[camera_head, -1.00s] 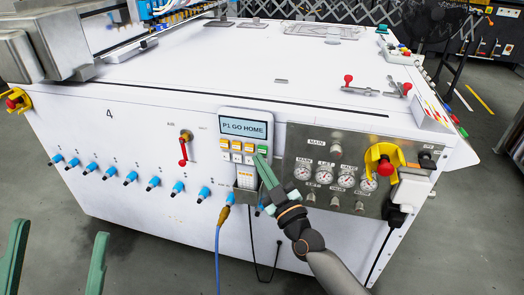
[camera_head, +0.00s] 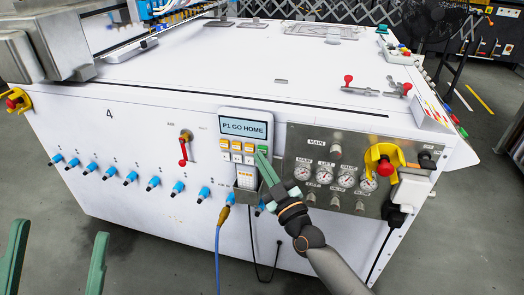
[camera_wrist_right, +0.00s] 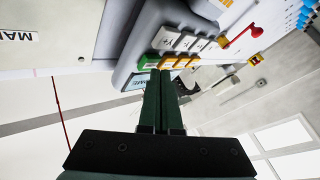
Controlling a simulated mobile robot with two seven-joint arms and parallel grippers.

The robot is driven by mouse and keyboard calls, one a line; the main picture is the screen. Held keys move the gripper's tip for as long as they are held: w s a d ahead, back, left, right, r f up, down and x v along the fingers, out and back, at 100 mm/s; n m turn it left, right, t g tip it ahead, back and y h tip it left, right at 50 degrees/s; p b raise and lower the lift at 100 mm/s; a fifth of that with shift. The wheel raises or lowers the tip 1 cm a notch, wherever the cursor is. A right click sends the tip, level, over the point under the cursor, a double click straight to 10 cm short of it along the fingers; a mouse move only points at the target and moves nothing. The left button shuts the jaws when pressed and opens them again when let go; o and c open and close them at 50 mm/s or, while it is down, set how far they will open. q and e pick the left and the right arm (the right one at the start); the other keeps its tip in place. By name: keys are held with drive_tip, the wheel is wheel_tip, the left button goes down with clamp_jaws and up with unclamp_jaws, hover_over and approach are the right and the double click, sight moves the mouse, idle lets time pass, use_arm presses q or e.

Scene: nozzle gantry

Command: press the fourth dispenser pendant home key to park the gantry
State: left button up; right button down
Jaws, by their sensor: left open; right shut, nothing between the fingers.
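The pendant (camera_head: 222,143) is a grey box on the front of the white machine marked 4. Its screen (camera_head: 243,128) reads "P1 GO HOME". Below are rows of orange and white keys and a green key (camera_head: 263,148) at the upper right. The green key also shows in the right wrist view (camera_wrist_right: 148,62). My right gripper (camera_head: 260,155) is shut and empty, its fingertips right at the green key; I cannot tell whether they touch it. The fingertips (camera_wrist_right: 160,72) partly cover the keys in the wrist view. My left gripper (camera_head: 62,230) is open and empty at the lower left, away from the machine.
A steel gauge panel (camera_head: 325,175) with a yellow and red emergency stop (camera_head: 384,160) is right of the pendant. A red-handled valve (camera_head: 184,150) is to its left. Blue fittings (camera_head: 178,188) line the front, and a blue hose (camera_head: 218,255) hangs below.

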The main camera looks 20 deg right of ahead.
drive_tip(key=shift+w+d, duration=0.3)
drive_tip(key=shift+w, duration=0.2)
idle(0.8)
drive_tip(key=shift+s, duration=0.1)
drive_tip(key=shift+s+a+p, duration=0.55)
drive_tip(key=shift+s, duration=0.2)
drive_tip(key=s+a+p, duration=0.1)
drive_tip(key=s, duration=0.1)
drive_tip(key=s+a+p, duration=0.1)
drive_tip(key=s+a, duration=0.1)
drive_tip(key=shift+s+p, duration=0.1)
drive_tip(key=shift+p, duration=0.3)
drive_tip(key=shift+d, duration=0.1)
idle(0.4)
